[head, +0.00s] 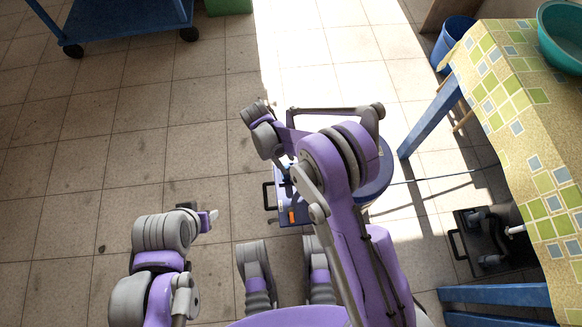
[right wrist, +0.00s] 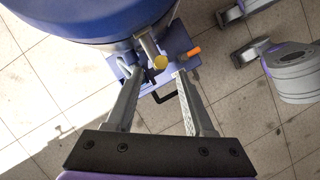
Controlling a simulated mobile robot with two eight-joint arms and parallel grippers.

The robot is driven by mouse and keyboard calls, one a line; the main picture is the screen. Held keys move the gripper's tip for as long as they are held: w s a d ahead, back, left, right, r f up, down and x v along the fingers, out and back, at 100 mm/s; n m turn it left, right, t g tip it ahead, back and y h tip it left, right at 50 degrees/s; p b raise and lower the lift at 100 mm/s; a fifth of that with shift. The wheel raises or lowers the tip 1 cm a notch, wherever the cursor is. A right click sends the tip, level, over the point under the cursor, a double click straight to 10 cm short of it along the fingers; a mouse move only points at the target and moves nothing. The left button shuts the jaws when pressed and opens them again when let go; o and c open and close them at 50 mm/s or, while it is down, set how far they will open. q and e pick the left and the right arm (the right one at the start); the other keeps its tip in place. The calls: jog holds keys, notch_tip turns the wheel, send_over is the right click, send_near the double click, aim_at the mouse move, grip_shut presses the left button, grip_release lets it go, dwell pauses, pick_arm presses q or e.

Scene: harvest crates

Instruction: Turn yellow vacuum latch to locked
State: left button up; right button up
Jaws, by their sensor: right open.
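In the right wrist view a round yellow latch end (right wrist: 160,62) sits on a short grey stem at the side of the blue vacuum drum (right wrist: 72,22). My right gripper (right wrist: 158,77) is open, with its fingers spread to either side of the yellow latch. I cannot tell whether either finger touches it. In the head view the vacuum drum (head: 378,184) is partly hidden behind my right arm, and the latch cannot be made out. My left gripper (head: 208,219) is at the lower left, away from the vacuum; its jaws are unclear.
The vacuum's blue base (head: 287,212) has an orange part (head: 291,217) and a black handle (head: 267,196). A cloth-covered table (head: 515,120) stands at the right, with a black case (head: 483,243) beneath. A blue cart (head: 125,18) is at the back left. Tiled floor at left is clear.

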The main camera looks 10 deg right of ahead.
jog(key=shift+p+v, duration=0.4)
jog(key=shift+v, duration=1.8)
